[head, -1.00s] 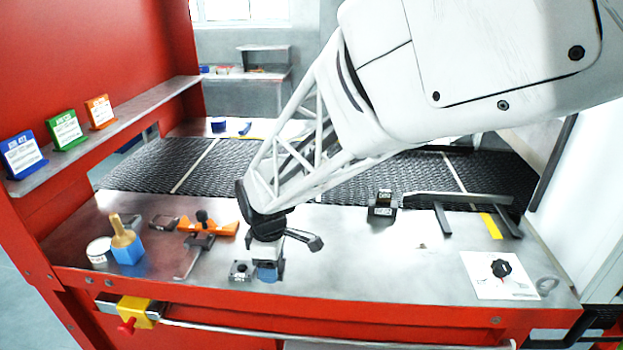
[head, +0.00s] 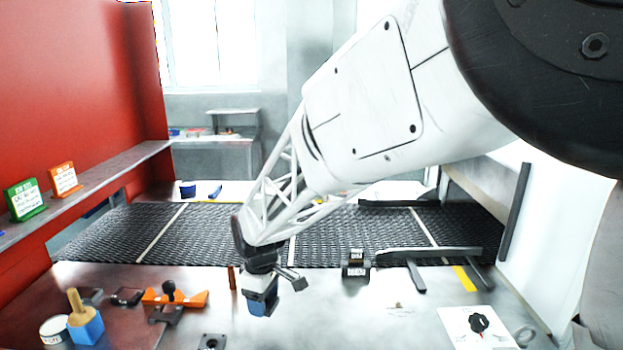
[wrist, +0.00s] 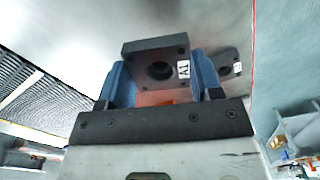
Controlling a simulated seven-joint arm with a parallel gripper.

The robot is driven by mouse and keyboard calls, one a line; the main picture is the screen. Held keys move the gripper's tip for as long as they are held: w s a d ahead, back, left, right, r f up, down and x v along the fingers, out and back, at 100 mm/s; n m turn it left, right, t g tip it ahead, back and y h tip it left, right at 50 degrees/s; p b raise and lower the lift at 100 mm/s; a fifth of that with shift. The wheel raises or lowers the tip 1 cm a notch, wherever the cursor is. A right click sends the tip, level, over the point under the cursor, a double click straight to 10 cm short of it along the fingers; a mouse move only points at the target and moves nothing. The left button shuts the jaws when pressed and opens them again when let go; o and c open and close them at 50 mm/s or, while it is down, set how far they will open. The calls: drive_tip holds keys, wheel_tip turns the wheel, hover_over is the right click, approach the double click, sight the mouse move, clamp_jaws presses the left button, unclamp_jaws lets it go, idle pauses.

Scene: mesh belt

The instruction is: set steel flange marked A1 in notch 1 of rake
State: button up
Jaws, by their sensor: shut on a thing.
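My gripper (head: 262,302) is above the steel bench at its middle left in the head view. In the wrist view its blue fingers (wrist: 160,88) are shut on the steel flange marked A1 (wrist: 152,50), a dark square plate with a central hole and a white label. A second, similar flange (head: 212,341) lies on the bench in front; it also shows in the wrist view (wrist: 229,60), its label unclear. A dark bar with prongs (head: 440,253), probably the rake, stands at the bench's right rear; no notch numbers are readable.
A black labelled block (head: 355,266) stands left of the bar. An orange fixture (head: 174,298), a blue block with a wooden handle (head: 85,325) and a white tub (head: 54,330) are on the left. A mesh belt (head: 330,238) runs behind. The mid-right bench is mostly clear.

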drive_tip(key=w+d+r+m, duration=0.3)
drive_tip(key=w+d+m, duration=0.4)
drive_tip(key=w+d, duration=0.7)
drive_tip(key=w+d+r+m, duration=0.3)
drive_tip(key=w+d+m, duration=0.4)
drive_tip(key=w+d, duration=0.8)
drive_tip(key=shift+w, duration=0.25)
drive_tip(key=s+a+f, duration=0.1)
drive_tip(key=s+a, duration=0.8)
drive_tip(key=a, duration=0.1)
drive_tip(key=s+a+f, duration=0.2)
drive_tip(key=s+a, duration=0.2)
drive_tip(key=s, duration=0.6)
drive_tip(key=s+a+f, duration=0.2)
drive_tip(key=s+a, duration=0.3)
drive_tip(key=s, duration=0.5)
drive_tip(key=s+a+f, duration=0.2)
drive_tip(key=s+a, duration=0.3)
drive_tip(key=s, duration=0.5)
drive_tip(key=shift+s+a+f, duration=0.15)
drive_tip(key=shift+s, duration=0.15)
drive_tip(key=shift+s+f, duration=0.2)
drive_tip(key=shift+s, duration=0.45)
